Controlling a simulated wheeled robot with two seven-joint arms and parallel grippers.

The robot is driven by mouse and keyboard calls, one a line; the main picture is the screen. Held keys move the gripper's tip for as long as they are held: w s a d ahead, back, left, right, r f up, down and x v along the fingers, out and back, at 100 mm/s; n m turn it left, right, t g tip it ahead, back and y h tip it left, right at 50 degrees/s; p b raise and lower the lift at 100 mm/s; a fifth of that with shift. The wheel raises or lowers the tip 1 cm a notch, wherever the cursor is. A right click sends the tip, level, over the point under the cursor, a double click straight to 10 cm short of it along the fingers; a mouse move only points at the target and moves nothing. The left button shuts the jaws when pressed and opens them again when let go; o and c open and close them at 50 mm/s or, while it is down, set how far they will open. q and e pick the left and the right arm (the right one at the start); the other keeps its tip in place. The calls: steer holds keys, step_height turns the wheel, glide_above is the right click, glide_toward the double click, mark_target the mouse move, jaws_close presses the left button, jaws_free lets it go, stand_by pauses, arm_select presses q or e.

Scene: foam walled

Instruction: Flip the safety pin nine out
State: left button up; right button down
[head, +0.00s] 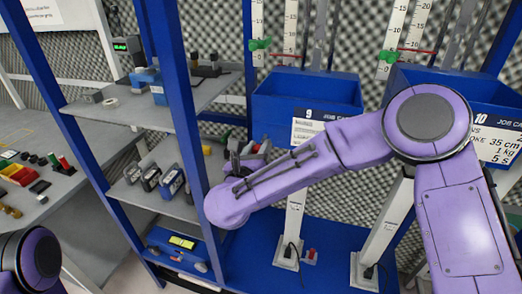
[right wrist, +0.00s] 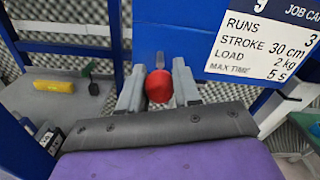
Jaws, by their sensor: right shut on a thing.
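My right gripper (right wrist: 159,72) is shut on a rounded red knob (right wrist: 158,88), which sits between its two grey fingers in the right wrist view. I take the knob to be safety pin nine, though no label shows on it. A short grey piece shows just above the knob. In the head view my right gripper (head: 247,160) is beside the left edge of the blue bin of station 9 (head: 290,107), partly hidden by my purple forearm. The job card of station 9 (right wrist: 265,40) is to the right of the gripper. My left gripper is out of view.
Blue uprights (head: 175,70) and grey shelves (head: 150,105) with small devices stand left of my right arm. Station 10's bin (head: 485,92) is at the right. Below are a blue deck (head: 262,262), light posts (head: 290,228) and a small red piece (head: 310,253).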

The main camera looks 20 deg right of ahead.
steer(key=shift+s+a+f, duration=0.1)
steer(key=shift+s+a, duration=0.05)
steer(key=shift+s, duration=0.1)
steer(key=shift+w, duration=0.1)
steer(key=c, duration=0.8)
jaws_free()
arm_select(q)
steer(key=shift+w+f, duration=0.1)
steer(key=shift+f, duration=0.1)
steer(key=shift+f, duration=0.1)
arm_select(e)
steer(key=shift+a, duration=0.15)
arm_select(q)
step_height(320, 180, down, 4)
steer(key=b, duration=0.4)
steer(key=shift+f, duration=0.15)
arm_select(e)
steer(key=v, duration=1)
steer(key=shift+s+a, duration=0.15)
steer(key=shift+s, duration=0.15)
